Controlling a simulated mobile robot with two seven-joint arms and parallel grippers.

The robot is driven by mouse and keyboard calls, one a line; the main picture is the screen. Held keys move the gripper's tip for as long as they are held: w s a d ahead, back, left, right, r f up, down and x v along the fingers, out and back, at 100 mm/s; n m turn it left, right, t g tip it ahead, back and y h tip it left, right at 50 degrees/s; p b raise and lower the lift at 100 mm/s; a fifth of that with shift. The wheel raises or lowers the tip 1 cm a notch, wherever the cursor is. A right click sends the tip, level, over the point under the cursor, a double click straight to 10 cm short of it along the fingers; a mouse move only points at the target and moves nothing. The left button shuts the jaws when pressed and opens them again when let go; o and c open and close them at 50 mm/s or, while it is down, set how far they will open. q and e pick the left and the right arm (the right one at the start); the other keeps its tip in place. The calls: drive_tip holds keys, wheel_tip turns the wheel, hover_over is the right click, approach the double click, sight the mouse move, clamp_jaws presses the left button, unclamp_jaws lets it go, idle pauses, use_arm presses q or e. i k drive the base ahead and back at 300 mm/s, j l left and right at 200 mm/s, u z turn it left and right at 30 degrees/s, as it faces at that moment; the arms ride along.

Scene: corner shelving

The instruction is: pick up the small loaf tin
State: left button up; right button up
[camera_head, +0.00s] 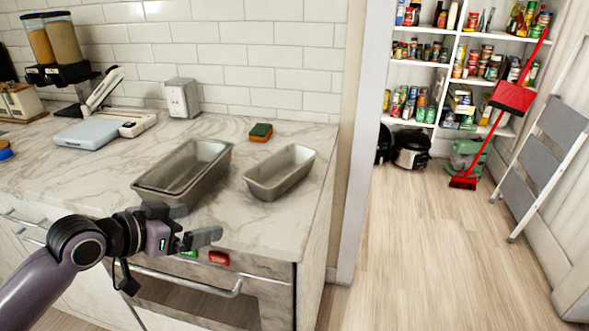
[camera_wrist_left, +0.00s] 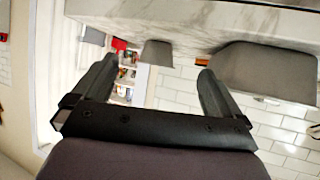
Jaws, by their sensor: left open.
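The small loaf tin (camera_head: 280,178) is a grey metal tin standing upright on the marble counter near its right end. It also shows in the left wrist view (camera_wrist_left: 157,53), upside down and between the fingers, some way off. A larger grey loaf tin (camera_head: 160,193) stands to its left, and it shows big at the right of the left wrist view (camera_wrist_left: 262,72). My left gripper (camera_head: 195,224) is open and empty at the counter's front edge, in front of the larger tin and apart from the small one. My right gripper is not in view.
A green and orange sponge (camera_head: 260,132) lies behind the tins. The oven handle (camera_head: 190,281) juts out below the counter edge. Scales (camera_head: 90,131) and cereal dispensers (camera_head: 58,45) stand at the left. Bare counter surrounds the small tin.

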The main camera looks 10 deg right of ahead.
sight(269, 179)
drive_tip(key=i+l, duration=0.35)
drive_tip(key=l, duration=0.15)
drive_tip(key=i+l, duration=0.35)
drive_tip(key=l, duration=0.15)
